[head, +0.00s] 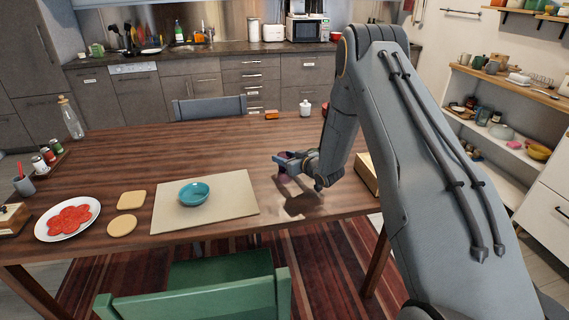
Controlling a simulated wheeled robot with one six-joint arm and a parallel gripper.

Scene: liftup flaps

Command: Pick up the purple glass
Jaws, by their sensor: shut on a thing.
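The purple glass (284,172) is small in the head view and mostly hidden by my gripper. It is over the right part of the wooden table, to the right of the beige board. My gripper (283,164) is shut on the purple glass. A shadow lies on the table just below and right of it. I cannot tell whether the glass touches the table or is a little above it.
A teal bowl (194,193) sits on the beige board (235,208). A plate of red slices (67,219) and bread slices (122,225) lie left. A wooden box (367,176) stands right of my gripper. A green chair (205,300) is at the front edge.

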